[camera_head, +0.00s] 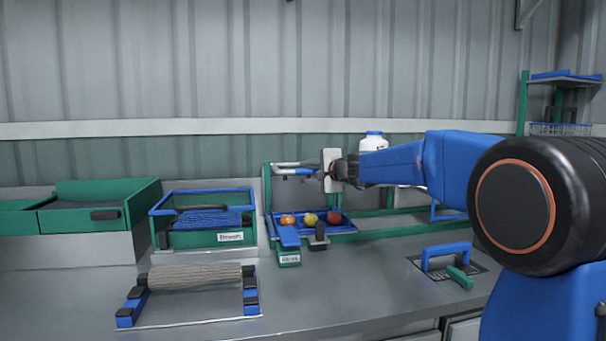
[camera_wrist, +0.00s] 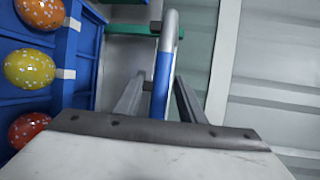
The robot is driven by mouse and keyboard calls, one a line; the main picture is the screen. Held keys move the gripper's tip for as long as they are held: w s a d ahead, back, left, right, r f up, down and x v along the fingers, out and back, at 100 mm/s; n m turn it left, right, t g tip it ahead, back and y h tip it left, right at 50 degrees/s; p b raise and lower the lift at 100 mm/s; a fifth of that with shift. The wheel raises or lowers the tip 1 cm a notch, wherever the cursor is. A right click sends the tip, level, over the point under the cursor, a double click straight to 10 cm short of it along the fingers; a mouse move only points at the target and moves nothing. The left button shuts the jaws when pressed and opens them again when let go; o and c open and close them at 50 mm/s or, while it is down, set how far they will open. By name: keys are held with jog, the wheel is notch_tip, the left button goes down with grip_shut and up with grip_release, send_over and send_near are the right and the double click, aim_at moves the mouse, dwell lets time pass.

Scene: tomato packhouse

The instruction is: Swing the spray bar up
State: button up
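The spray bar shows in the wrist view as a grey tube with a blue sleeve (camera_wrist: 163,75), bent over at its top. In the head view the grey bar (camera_head: 291,168) lies about level above a blue tray (camera_head: 349,226) with tomatoes. My gripper (camera_wrist: 162,76) has one finger on each side of the blue sleeve, with a narrow gap to it on both sides, so it looks open around the bar. In the head view my gripper (camera_head: 316,172) is at the bar's right part, and its fingers are partly hidden by the white plate.
An orange tomato (camera_head: 288,220), a yellow one (camera_head: 310,219) and a red one (camera_head: 334,216) lie below the bar. A green and blue bin (camera_head: 205,239), a roller (camera_head: 195,277) and a blue handle (camera_head: 447,252) are nearby.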

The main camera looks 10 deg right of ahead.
jog(key=shift+x, duration=1.35)
grip_shut()
